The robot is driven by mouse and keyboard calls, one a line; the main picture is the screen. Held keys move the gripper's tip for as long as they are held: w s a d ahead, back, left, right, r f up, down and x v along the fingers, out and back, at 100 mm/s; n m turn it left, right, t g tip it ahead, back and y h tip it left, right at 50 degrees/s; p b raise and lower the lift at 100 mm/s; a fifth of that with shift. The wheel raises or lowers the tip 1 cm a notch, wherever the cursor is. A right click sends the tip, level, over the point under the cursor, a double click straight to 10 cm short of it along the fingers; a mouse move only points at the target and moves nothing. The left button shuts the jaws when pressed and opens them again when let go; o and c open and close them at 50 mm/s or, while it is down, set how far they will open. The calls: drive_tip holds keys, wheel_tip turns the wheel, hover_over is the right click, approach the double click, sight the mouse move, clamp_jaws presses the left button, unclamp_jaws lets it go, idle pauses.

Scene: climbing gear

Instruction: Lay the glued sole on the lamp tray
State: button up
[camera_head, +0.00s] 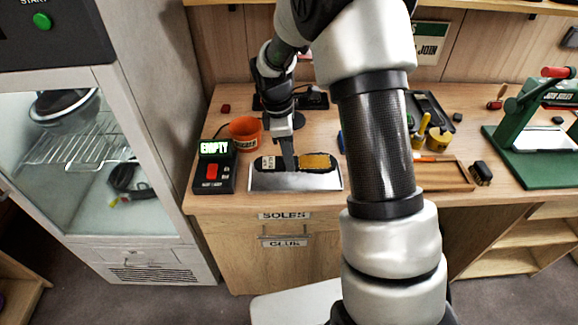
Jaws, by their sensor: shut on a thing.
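The sole (315,161) is a dark, elongated piece with a pale label at its left end and an amber patch at its right. It lies across the back part of a silver metal tray (295,182), or just above it; I cannot tell whether it touches. My gripper (288,164) points down and is shut on the sole near its middle, and its fingers hide part of it. I cannot tell from this view whether the silver tray is the lamp tray.
A black box (215,168) with a green "EMPTY" display and red button stands left of the tray, near an orange tub (245,131). My arm hides the bench's middle. A wooden tray (446,174) and green press (528,142) stand at right. A glass-fronted cabinet (90,160) is at left.

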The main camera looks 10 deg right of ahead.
drive_tip(key=shift+f, duration=2.1)
drive_tip(key=shift+f, duration=0.1)
drive_tip(key=shift+f, duration=0.15)
drive_tip(key=o, duration=1.3)
